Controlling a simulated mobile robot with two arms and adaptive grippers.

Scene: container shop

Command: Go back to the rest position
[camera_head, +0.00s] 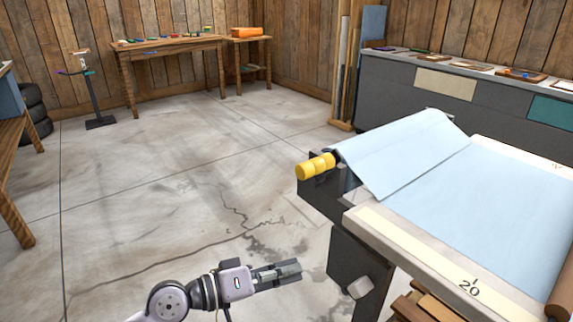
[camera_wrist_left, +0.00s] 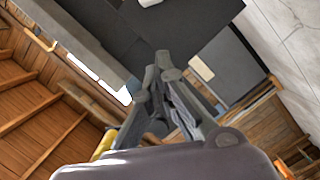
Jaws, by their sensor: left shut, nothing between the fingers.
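My left gripper (camera_head: 291,269) is shut and empty. It is held in the air over the floor at the bottom middle of the head view, left of the workbench with the light blue sheet (camera_head: 480,205). It touches nothing that I can see. In the left wrist view its dark fingers (camera_wrist_left: 163,60) are together in the middle of the picture, with nothing between them. My right gripper does not show in either view.
A wooden table (camera_head: 170,44) with small items and a thin stand (camera_head: 99,122) are at the back. A grey counter (camera_head: 395,80) runs along the right wall. The concrete floor (camera_head: 150,200) is mostly clear.

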